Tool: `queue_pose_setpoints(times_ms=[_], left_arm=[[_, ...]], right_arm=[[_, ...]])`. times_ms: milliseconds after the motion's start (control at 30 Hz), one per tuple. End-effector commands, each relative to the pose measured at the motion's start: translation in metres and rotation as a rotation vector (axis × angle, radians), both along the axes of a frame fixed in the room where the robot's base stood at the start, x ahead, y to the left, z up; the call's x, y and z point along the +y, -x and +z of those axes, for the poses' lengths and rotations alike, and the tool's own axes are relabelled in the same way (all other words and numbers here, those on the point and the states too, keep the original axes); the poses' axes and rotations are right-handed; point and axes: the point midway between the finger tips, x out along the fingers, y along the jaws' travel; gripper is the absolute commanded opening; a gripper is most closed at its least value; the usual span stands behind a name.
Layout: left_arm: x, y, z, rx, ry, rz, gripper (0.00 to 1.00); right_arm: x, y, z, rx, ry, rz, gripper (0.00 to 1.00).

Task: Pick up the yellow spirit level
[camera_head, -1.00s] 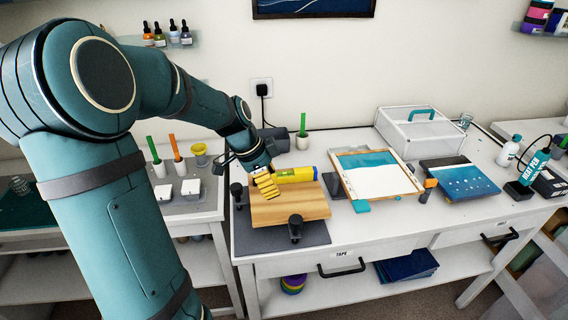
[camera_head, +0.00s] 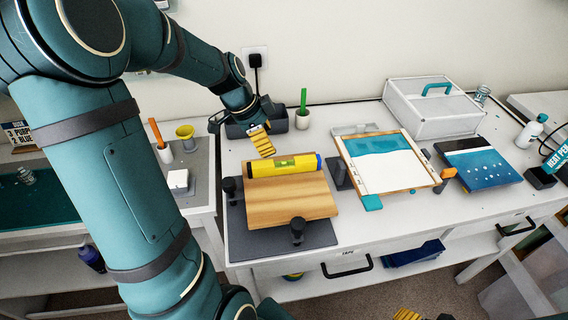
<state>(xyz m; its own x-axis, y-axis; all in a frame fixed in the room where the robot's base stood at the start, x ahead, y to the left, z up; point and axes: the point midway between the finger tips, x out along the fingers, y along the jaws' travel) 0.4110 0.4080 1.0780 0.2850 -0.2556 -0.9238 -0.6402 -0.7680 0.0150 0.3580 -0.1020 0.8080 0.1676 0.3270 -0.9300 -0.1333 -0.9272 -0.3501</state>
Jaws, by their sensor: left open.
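The yellow spirit level (camera_head: 300,164) lies along the back part of a wooden board (camera_head: 290,203), with a greenish vial near its middle and a blue right end. My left gripper (camera_head: 263,146) is open and empty, just behind and above the level's left half in the picture. Its yellow ribbed finger pads point down toward the level; I see a small gap between them and it. A yellow ribbed pad of my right gripper (camera_head: 406,314) shows at the bottom edge; the rest of it is cut off.
The board rests on a dark mat (camera_head: 250,240) with black clamps (camera_head: 297,231) around it. A grey bin (camera_head: 277,119) and a white cup (camera_head: 303,118) with a green stick stand behind.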

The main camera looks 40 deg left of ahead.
Motion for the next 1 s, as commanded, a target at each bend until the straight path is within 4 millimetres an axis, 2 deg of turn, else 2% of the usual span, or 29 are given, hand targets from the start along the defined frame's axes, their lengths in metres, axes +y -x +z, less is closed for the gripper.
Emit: queue_pose_setpoints(times_ms=[100, 233, 567, 800, 1000], left_arm=[[-0.007, -0.007, -0.024, 0.004, 0.003, -0.002, 0.64], [-0.013, -0.013, -0.043, 0.002, 0.003, -0.002, 0.64], [-0.023, -0.022, -0.064, 0.002, 0.002, -0.002, 0.64], [-0.037, -0.033, -0.093, 0.001, 0.002, 0.0, 0.64], [-0.039, -0.036, -0.1, 0.0, 0.0, -0.001, 0.64]], right_arm=[[0.0, 0.001, -0.004, 0.002, 0.0, 0.002, 0.67], [0.0, 0.002, -0.006, 0.004, 0.0, 0.004, 0.67], [0.001, 0.002, -0.007, 0.006, -0.002, 0.004, 0.67], [0.001, 0.003, -0.009, 0.006, -0.002, 0.006, 0.67], [0.001, 0.003, -0.01, 0.007, -0.002, 0.006, 0.67]])
